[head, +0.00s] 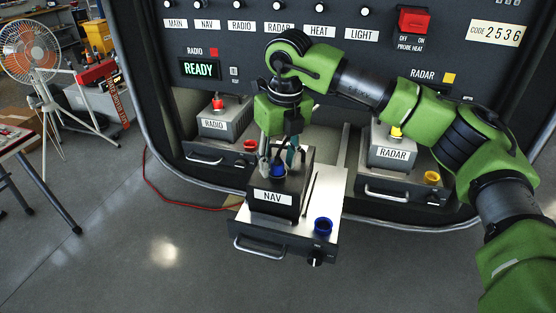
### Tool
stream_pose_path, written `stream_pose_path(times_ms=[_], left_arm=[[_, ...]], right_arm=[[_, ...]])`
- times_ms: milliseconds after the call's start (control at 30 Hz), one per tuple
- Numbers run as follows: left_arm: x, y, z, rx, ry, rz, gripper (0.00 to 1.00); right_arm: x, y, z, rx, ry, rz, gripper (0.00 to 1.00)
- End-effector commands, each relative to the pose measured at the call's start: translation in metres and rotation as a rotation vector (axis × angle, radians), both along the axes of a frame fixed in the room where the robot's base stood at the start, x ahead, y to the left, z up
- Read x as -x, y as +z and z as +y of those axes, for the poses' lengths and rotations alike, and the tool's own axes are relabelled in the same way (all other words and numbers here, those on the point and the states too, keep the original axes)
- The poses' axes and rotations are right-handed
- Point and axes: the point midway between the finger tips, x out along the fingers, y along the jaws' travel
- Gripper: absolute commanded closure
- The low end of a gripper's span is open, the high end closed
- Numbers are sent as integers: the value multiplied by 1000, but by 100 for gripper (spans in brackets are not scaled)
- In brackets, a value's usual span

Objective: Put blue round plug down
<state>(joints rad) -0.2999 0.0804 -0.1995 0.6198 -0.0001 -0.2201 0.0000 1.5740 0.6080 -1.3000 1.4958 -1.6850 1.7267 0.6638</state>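The blue round plug (278,171) is at the top of the black NAV box (288,191), low between the fingers of my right gripper (278,163). The fingers stand close on both sides of the plug and appear shut on it. The gripper points down, and its fingers partly hide the plug. I cannot tell whether the plug rests on the box. A blue round socket (323,226) sits at the right front of the pulled-out metal NAV drawer (318,198). My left gripper is not in view.
The RADIO box (224,126) stands to the left with a red plug on top. The RADAR box (392,153) stands to the right with a yellow one. The switch panel (215,45) rises behind. A fan (30,55) and a table (14,140) are at far left. The floor in front is clear.

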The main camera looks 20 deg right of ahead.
Motion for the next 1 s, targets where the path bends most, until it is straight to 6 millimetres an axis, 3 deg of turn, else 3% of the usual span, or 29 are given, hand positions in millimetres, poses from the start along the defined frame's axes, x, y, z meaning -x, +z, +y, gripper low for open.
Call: stream_pose_path(times_ms=[433,800,1000], left_arm=[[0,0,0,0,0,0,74],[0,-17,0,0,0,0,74],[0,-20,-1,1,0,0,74]], right_arm=[[0,11,0,0,0,-2,62],[11,87,-2,-1,0,-4,62],[16,115,-3,1,0,-1,62]])
